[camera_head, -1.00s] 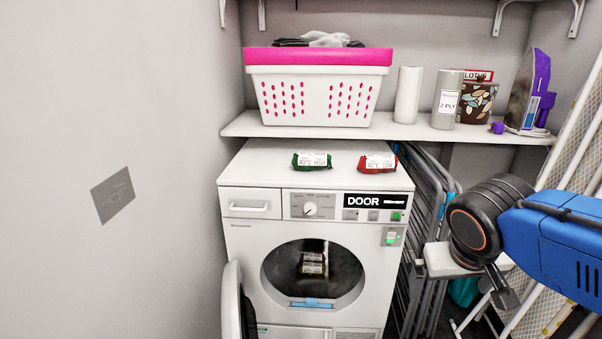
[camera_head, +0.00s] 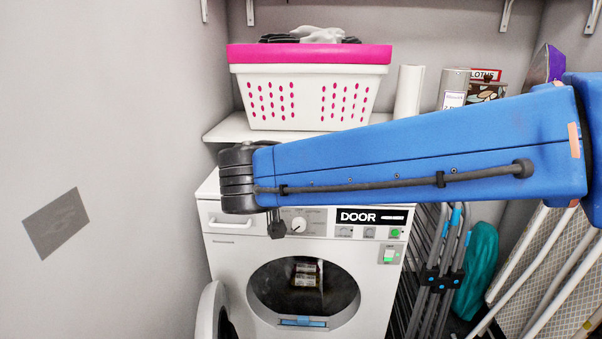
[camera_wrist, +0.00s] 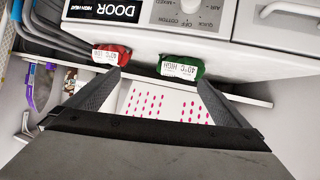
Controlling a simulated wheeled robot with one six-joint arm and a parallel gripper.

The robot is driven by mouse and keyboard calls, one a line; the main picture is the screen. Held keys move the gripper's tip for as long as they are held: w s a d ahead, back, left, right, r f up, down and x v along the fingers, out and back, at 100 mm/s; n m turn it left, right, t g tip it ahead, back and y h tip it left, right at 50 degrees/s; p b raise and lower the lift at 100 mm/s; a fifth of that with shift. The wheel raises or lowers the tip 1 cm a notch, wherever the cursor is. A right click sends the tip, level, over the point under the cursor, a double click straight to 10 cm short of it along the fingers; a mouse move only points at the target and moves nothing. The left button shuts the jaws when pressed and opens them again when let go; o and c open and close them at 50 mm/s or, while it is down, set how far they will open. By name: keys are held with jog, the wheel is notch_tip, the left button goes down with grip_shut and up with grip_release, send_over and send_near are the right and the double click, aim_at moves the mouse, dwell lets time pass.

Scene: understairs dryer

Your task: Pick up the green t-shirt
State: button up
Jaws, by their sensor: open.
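The green t-shirt (camera_wrist: 181,68) is a small rolled bundle with a white label, lying on top of the dryer in the wrist view. It shows near the right fingertip, between the two fingers in the picture but nearer the right one. My gripper (camera_wrist: 158,79) is open and empty, with its fingers pointing toward the dryer top. A red bundle (camera_wrist: 111,54) with a similar label lies by the left fingertip. In the head view my blue arm hides both bundles, and only a dark part of my gripper shows below its wrist.
The white dryer (camera_head: 230,254) has its round door open at the left, with a labelled bundle (camera_head: 306,274) inside. A pink-rimmed laundry basket (camera_head: 311,92) stands on the shelf behind. Folded racks (camera_head: 437,260) lean at the right.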

jog(key=a+r+t, duration=0.1)
jog(key=a, duration=0.4)
jog(key=shift+y, duration=0.3)
jog(key=x, duration=1.1)
jog(key=shift+w+d+r, duration=0.1)
jog(key=shift+w, duration=0.25)
jog(key=shift+x, duration=2.65)
jog(key=c, duration=0.7)
